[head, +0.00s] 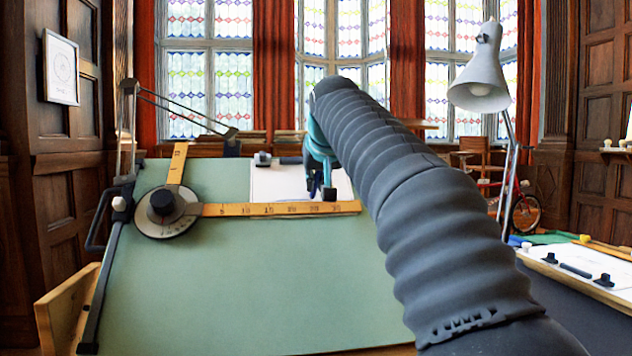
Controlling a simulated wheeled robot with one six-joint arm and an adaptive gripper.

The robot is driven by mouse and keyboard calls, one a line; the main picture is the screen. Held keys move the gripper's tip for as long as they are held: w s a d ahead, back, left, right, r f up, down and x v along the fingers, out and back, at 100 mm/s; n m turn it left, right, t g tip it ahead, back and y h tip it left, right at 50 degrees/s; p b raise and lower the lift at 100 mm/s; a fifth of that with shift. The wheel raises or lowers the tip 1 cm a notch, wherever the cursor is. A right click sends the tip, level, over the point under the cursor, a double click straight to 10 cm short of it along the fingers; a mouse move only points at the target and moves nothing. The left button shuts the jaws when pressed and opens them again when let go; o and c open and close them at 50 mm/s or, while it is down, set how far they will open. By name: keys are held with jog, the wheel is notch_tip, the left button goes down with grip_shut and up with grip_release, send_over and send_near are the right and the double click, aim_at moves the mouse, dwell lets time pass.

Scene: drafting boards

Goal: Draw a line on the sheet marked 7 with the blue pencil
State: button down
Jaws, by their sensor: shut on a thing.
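A white sheet (273,183) lies near the top of the green drafting board (250,275). No number can be read on it, and my arm hides its right part. My gripper (315,178), teal, is over the sheet, right of its middle. It is shut on a thin dark blue thing, which looks like the blue pencil (313,188), pointing down toward the sheet. Whether its tip touches the paper cannot be told.
Black weights (263,158) sit on the sheet's edges, one (329,194) close beside the gripper. A drafting-machine ruler (280,209) runs along the sheet's lower edge. A lamp (481,80) stands right. Another board (545,283) at right holds a second sheet (584,259).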

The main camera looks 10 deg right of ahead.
jog(key=shift+d, duration=2.05)
dwell(1.1)
dwell(0.4)
jog(key=shift+w+r+v, duration=0.1)
jog(key=shift+r+v, duration=0.05)
jog(key=shift+v, duration=1.1)
jog(key=shift+w+r+v, duration=0.1)
jog(key=shift+v, duration=1.15)
jog(key=s+r, duration=0.3)
jog(key=r, duration=0.3)
jog(key=shift+s+r, duration=0.25)
jog(key=shift+s, duration=0.05)
